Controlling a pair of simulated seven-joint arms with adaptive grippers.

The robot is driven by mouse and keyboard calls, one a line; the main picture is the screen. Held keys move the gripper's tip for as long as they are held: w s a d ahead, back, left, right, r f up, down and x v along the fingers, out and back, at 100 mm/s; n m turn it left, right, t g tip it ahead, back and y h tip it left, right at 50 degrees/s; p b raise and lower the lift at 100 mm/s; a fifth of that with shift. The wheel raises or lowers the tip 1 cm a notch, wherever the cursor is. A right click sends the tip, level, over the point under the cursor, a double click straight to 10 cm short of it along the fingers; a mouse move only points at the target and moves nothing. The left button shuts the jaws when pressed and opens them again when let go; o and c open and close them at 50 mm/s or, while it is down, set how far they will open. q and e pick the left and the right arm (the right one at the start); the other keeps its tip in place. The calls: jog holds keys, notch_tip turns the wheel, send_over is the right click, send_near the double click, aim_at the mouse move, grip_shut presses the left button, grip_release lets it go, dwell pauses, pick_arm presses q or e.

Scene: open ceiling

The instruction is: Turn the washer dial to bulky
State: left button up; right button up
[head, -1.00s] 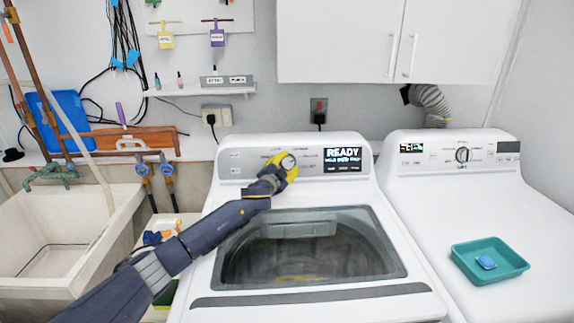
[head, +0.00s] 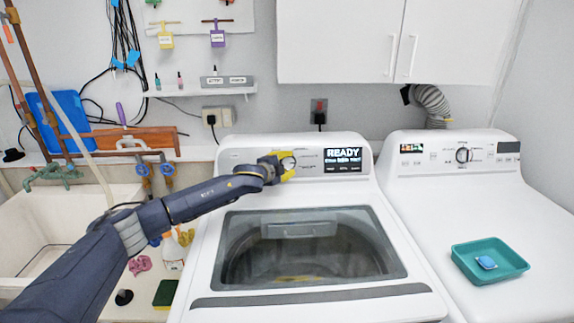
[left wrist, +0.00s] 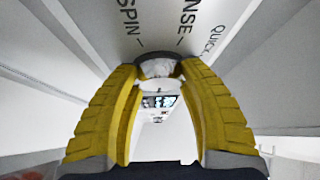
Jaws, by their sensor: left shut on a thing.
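The washer (head: 310,297) stands in the middle, with its control panel (head: 240,158) at the back. Its display (head: 343,160) reads "READY" above smaller lines that I cannot read surely. The round dial (head: 289,162) sits just left of the display and is partly hidden by my left gripper (head: 284,164). In the left wrist view the yellow fingers are shut around the dial (left wrist: 160,68), with "SPIN" and part of another label printed by it. The dial's pointer is not clear, so its setting cannot be told. My right gripper is not in view.
A dryer (head: 450,212) with its own knob (head: 463,155) stands to the right. A teal tray (head: 463,263) with a blue item lies on it. A sink (head: 30,215) is at left. The washer's glass lid (head: 300,225) is closed, with clear space above it.

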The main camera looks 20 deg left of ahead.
pick_arm(q)
jog(key=shift+r+m+g, duration=0.15)
jog(key=shift+m+g, duration=0.75)
jog(key=shift+m, duration=0.6)
jog(key=o, duration=1.3)
jog(key=v, duration=1.2)
jog(key=shift+w, duration=0.1)
jog(key=shift+a, duration=0.15)
